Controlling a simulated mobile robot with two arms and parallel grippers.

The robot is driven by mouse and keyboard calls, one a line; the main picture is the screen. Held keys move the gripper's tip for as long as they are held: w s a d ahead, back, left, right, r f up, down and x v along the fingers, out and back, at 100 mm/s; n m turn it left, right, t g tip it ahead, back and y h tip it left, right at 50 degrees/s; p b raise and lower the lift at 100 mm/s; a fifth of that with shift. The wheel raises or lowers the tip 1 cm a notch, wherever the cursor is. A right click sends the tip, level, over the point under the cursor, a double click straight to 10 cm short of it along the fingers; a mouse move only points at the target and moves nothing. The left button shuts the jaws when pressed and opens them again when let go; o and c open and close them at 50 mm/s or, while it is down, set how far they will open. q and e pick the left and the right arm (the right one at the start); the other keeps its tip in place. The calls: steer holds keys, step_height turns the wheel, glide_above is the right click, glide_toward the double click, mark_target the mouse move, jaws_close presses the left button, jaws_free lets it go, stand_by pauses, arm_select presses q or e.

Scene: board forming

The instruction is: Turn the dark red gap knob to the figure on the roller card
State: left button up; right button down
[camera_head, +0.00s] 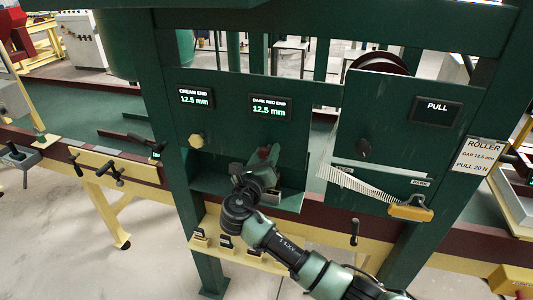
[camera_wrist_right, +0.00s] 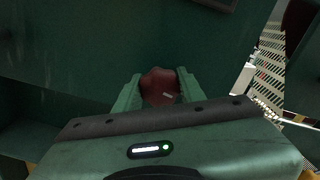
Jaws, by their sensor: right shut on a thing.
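The dark red gap knob (camera_wrist_right: 158,87) sits between the two green fingers of my right gripper (camera_wrist_right: 158,92) in the right wrist view. The fingers are shut on its sides. In the head view my right gripper (camera_head: 263,158) is at the green panel, below the dark red end display (camera_head: 269,106), and hides the knob. That display reads 12.5 mm. The roller card (camera_head: 484,152) at the right reads gap 12.5 mm and pull 20 N. My left gripper is not in view.
A cream knob (camera_head: 196,140) sits under the cream end display (camera_head: 195,97), which also reads 12.5 mm. To the right are a pull display (camera_head: 437,110), a dark knob (camera_head: 364,147), a curved scale (camera_head: 360,186) and a yellow handle (camera_head: 411,211). A green ledge (camera_head: 289,201) lies below my gripper.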

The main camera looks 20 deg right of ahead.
mark_target(265, 158)
steer(key=shift+f, duration=0.25)
steer(key=c, duration=1.1)
jaws_free()
steer(key=shift+c, duration=0.2)
steer(key=shift+o, duration=1.4)
steer(key=shift+r, duration=0.1)
steer(key=b+v, duration=0.2)
steer(key=v, duration=0.4)
steer(key=shift+s+a, duration=0.25)
steer(key=shift+s+a+b, duration=0.3)
steer(key=shift+s+b, duration=0.05)
steer(key=shift+s, duration=0.15)
